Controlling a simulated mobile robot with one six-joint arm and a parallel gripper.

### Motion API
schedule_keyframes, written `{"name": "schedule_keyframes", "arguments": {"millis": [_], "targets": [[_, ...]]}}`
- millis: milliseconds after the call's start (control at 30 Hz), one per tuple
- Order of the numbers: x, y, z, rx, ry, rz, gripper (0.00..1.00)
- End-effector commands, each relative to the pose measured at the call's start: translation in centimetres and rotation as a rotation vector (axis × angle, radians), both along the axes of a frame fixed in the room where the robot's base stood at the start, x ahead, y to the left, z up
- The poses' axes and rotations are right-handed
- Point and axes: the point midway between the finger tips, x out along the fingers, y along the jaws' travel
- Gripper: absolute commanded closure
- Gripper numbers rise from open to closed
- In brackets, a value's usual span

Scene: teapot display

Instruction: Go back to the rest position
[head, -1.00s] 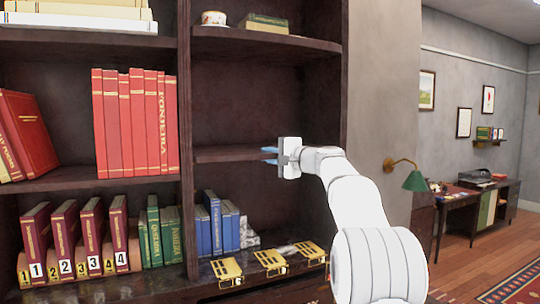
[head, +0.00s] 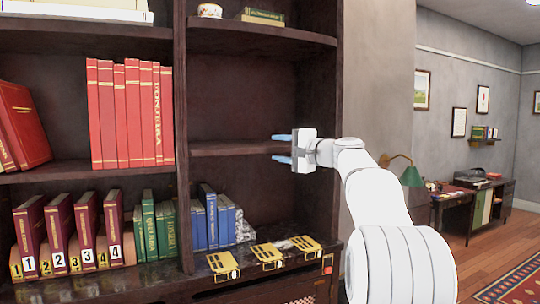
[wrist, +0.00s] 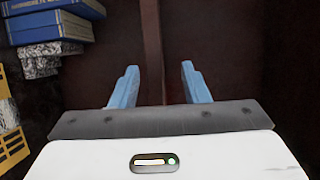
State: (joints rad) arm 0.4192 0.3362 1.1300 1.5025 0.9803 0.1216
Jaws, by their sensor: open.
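My gripper (head: 282,148) is open and empty, with its two blue fingers pointing left in the head view. It is in front of the right bookcase bay, at about the height of the middle shelf (head: 230,149). In the wrist view, the two fingers of my gripper (wrist: 157,88) stand well apart with nothing between them. Dark wood fills the view beyond them. My white arm reaches in from the lower right in the head view.
Blue books (head: 212,218) and several yellow plates (head: 267,253) are on the lower ledge, below my gripper. Red books (head: 130,112) stand on the left shelf. The bookcase side panel (head: 325,190) is close to the arm. A green lamp (head: 411,176) and desk are at the right.

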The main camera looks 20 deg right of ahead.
Motion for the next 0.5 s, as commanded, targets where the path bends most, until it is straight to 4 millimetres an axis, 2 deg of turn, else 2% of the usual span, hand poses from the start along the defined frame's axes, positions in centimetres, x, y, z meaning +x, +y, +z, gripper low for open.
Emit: {"name": "schedule_keyframes", "arguments": {"millis": [200,500], "targets": [[-1.52,-0.93,-0.01,0.000,0.000,0.000,0.58],[-1.56,-0.92,0.11,0.001,-0.001,0.001,0.58]]}}
